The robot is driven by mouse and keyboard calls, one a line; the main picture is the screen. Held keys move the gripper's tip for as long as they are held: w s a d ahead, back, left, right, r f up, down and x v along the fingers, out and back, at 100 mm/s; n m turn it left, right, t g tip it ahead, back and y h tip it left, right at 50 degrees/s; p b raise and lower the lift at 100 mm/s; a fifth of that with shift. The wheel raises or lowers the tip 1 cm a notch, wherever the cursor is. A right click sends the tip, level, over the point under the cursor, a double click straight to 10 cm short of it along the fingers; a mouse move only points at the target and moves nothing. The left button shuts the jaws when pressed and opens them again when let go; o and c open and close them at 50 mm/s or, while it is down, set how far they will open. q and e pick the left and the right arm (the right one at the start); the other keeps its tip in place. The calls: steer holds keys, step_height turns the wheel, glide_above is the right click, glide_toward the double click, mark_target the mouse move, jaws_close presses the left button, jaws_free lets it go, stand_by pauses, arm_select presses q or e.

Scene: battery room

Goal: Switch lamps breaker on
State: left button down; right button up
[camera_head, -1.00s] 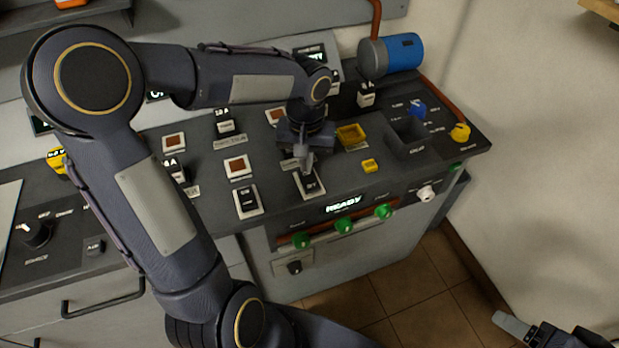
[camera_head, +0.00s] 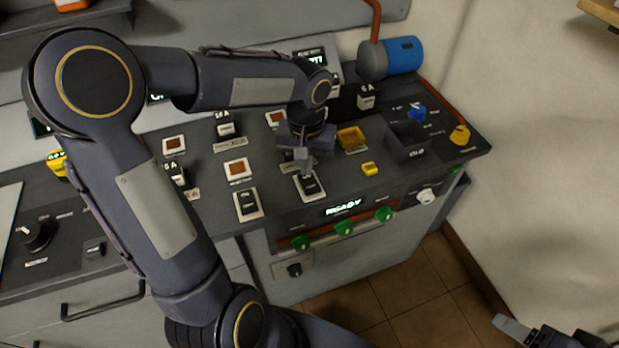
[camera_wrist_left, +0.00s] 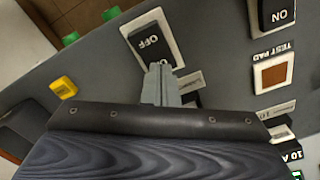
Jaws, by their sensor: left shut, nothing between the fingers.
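A black rocker switch in a white frame (camera_head: 311,188) sits near the front edge of the console. In the left wrist view the rocker (camera_wrist_left: 146,40) reads OFF. My left gripper (camera_head: 305,168) is shut and empty, pointing down at this rocker's far end. In the left wrist view its fingertips (camera_wrist_left: 160,68) overlap one end of the rocker; I cannot tell whether they touch. The label plate beside it is partly hidden, and I cannot read a lamps label. My right gripper (camera_head: 512,326) shows only in part at the bottom right corner.
A second rocker (camera_head: 247,204), reading ON in the left wrist view (camera_wrist_left: 278,14), stands to the left. Green knobs (camera_head: 344,228) line the front face below a READY display (camera_head: 343,208).

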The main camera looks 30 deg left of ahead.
arm_select(q)
step_height(320, 180, up, 6)
steer(key=p, duration=0.4)
stand_by(0.6)
steer(key=s+d+r+m+t+h, duration=0.1)
steer(key=s+d+t+h, duration=0.1)
steer(key=s, duration=0.6)
steer(key=s+d+r+m+t+h, duration=0.1)
steer(key=s+d+r+t, duration=0.1)
steer(key=s, duration=0.7)
steer(key=shift+r+t+h, duration=0.3)
steer(key=shift+t+h, duration=0.1)
steer(key=shift+t, duration=0.4)
